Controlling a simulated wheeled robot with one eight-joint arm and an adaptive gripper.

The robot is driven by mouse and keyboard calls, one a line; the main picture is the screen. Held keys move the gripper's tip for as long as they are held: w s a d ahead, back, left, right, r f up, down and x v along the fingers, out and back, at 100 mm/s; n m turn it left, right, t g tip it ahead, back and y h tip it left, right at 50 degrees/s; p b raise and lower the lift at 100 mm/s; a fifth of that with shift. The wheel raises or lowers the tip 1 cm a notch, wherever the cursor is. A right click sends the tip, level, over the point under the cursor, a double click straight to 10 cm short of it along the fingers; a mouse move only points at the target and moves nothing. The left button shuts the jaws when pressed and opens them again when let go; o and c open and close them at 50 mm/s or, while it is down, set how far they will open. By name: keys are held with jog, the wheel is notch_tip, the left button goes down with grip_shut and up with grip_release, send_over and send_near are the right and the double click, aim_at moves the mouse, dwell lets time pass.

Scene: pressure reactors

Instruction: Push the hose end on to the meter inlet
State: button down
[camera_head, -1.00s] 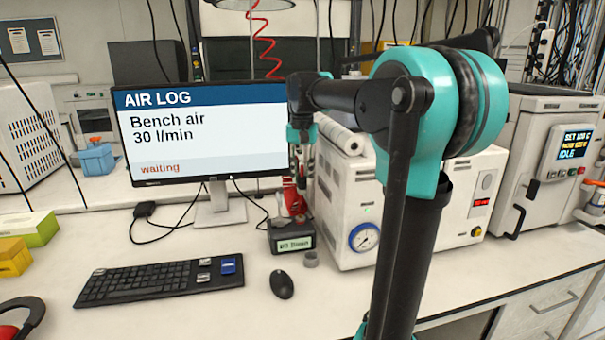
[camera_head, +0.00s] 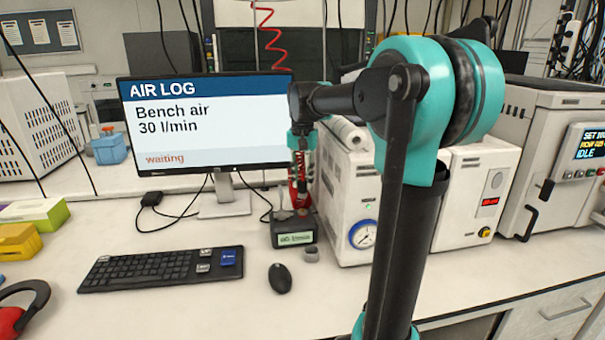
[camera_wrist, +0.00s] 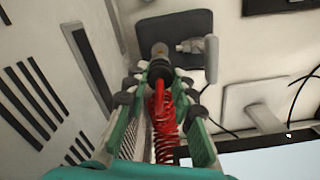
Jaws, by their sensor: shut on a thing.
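My gripper (camera_wrist: 158,88) points down at the meter, its two green fingers closed around the black hose end (camera_wrist: 160,70). The red coiled hose (camera_wrist: 164,125) runs back from it between the fingers. The meter (camera_wrist: 178,22) is a dark box with a brass-coloured inlet (camera_wrist: 159,49) on top. The hose end is lined up with the inlet and looks very near or touching; I cannot tell if it is on it. In the head view the meter (camera_head: 291,232) stands on the bench, with my gripper (camera_head: 301,176) just above it.
A grey fitting (camera_wrist: 200,46) stands beside the inlet. The monitor (camera_head: 208,125) reads "waiting" and stands left of my gripper; a white instrument with a gauge (camera_head: 362,234) is close on the right. Keyboard (camera_head: 160,268) and mouse (camera_head: 280,278) lie in front.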

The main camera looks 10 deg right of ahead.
aim_at(303, 194)
jog(key=shift+f, duration=1.9)
jog(key=shift+s+f, duration=0.1)
jog(key=shift+f, duration=0.75)
dwell(0.6)
jog(key=c, duration=1.2)
grip_release()
jog(key=shift+o, duration=0.5)
jog(key=o, duration=0.4)
jog(key=shift+r, duration=0.15)
jog(key=shift+r, duration=3.4)
